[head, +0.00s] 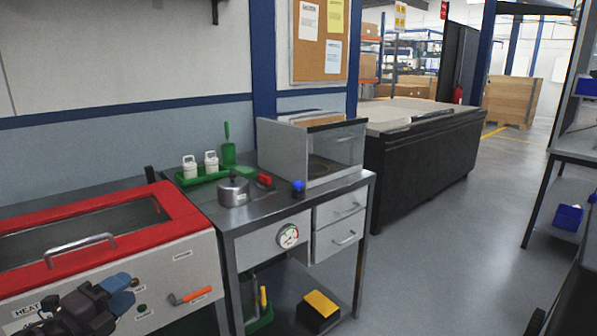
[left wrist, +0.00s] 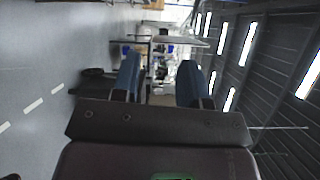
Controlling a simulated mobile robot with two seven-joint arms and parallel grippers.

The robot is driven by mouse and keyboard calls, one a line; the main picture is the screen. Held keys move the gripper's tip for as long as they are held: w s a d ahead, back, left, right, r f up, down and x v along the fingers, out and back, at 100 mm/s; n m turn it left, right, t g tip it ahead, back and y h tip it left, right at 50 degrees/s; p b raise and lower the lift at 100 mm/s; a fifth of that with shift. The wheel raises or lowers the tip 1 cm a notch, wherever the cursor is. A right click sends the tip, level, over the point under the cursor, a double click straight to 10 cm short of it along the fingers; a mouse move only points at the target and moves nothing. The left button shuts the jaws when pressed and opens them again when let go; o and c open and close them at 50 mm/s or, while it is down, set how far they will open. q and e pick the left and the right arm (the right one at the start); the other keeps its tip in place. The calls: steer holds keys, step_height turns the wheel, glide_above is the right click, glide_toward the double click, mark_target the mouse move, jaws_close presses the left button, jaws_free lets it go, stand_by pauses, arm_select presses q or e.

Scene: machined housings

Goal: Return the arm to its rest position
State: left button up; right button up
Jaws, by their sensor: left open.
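My left gripper (head: 122,291) shows at the lower left of the head view, in front of the white panel of the red-topped machine. Its two blue fingertips are apart and nothing is held between them. In the left wrist view the same gripper (left wrist: 158,82) has its blue fingers spread, with open air and distant shop furniture between them. My right gripper is in neither view.
The red-topped machine (head: 187,207) with a metal handle stands close by the left gripper. A metal workbench (head: 290,208) beside it holds a pot (head: 234,191), a green tray (head: 190,182) and a clear-fronted box (head: 287,150). The floor (head: 440,240) to the right is clear.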

arm_select(q)
steer(key=s+d+f+n+g+y+p, duration=0.1)
steer(key=s+d+f+n+g+y, duration=0.1)
steer(key=s+f+n, duration=0.9)
steer(key=s+d+f+n+g+y+p, duration=0.1)
steer(key=s+d+f+n+g+y, duration=0.2)
steer(key=s+f+n, duration=0.9)
steer(key=s+d+f+y, duration=0.1)
steer(key=s+y, duration=0.1)
steer(key=s, duration=0.3)
steer(key=shift+d+f+p, duration=0.2)
steer(key=shift+d+p, duration=0.1)
steer(key=shift+p, duration=0.1)
